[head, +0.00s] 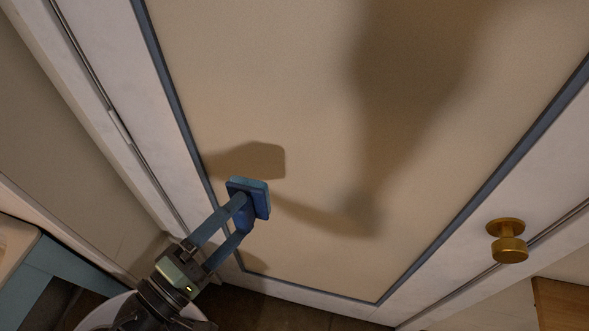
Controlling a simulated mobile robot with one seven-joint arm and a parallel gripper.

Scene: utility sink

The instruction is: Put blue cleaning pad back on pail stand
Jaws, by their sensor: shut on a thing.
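My gripper (232,221) shows at the lower left of the head view, reaching up from the bottom edge. It is shut on the blue cleaning pad (254,195), with one finger on each side of the pad's blue lower part. The pad's flat face is turned toward the door panel, and a shadow lies on the panel beside it. I cannot tell whether the pad touches the panel. The pail stand cannot be made out in this view.
A beige door panel (300,90) with a dark blue edge strip fills most of the view. A brass knob (508,240) sticks out at the lower right. A blue-sided cabinet (42,268) with a pale top is at the lower left. Dark floor (262,309) shows below the door.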

